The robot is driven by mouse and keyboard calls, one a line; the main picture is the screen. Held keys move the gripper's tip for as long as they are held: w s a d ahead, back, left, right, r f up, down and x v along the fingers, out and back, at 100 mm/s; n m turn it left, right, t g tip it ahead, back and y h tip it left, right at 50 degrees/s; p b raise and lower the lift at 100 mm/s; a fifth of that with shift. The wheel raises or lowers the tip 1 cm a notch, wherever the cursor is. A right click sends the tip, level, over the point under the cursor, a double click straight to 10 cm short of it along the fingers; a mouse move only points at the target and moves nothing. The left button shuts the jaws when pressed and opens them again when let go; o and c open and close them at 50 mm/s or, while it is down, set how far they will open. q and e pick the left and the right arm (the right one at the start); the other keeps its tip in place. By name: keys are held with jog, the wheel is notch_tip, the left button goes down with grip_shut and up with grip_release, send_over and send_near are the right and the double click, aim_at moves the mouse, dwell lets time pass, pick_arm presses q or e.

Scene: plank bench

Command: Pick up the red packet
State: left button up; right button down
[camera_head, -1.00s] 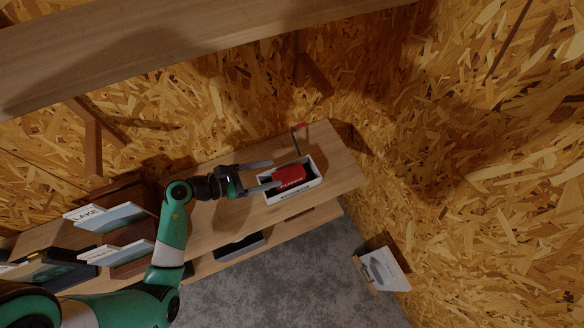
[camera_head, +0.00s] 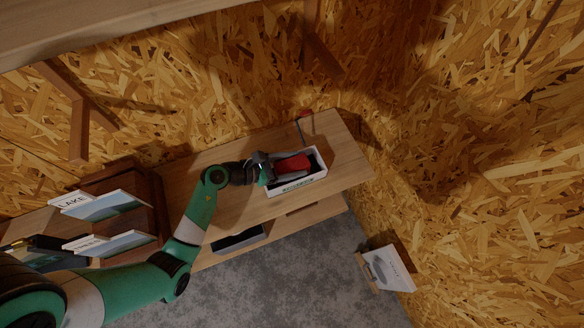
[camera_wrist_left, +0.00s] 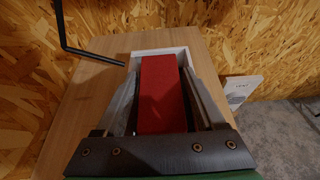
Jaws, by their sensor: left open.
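The red packet (camera_head: 294,163) lies in a small white open box (camera_head: 299,187) near the right end of the plank bench. It also shows in the left wrist view (camera_wrist_left: 162,92), long and red, running away from the gripper. My left gripper (camera_head: 283,166) is at the left side of the box. In the left wrist view my left gripper (camera_wrist_left: 161,78) is open, with one finger on each side of the packet. Whether the fingers touch the packet cannot be told. The head view hides most of the fingers. My right gripper is not in view.
A thin black rod (camera_wrist_left: 84,52) stands beside the box at its back. A white box (camera_head: 388,270) is on the grey floor at the right. Chipboard walls surround the bench.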

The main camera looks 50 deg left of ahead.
pick_arm(q)
jog(key=x, duration=0.2)
jog(key=shift+w+d+f, duration=0.15)
jog(key=shift+w, duration=0.2)
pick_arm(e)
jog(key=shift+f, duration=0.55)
pick_arm(q)
jog(key=shift+c, duration=0.3)
grip_shut()
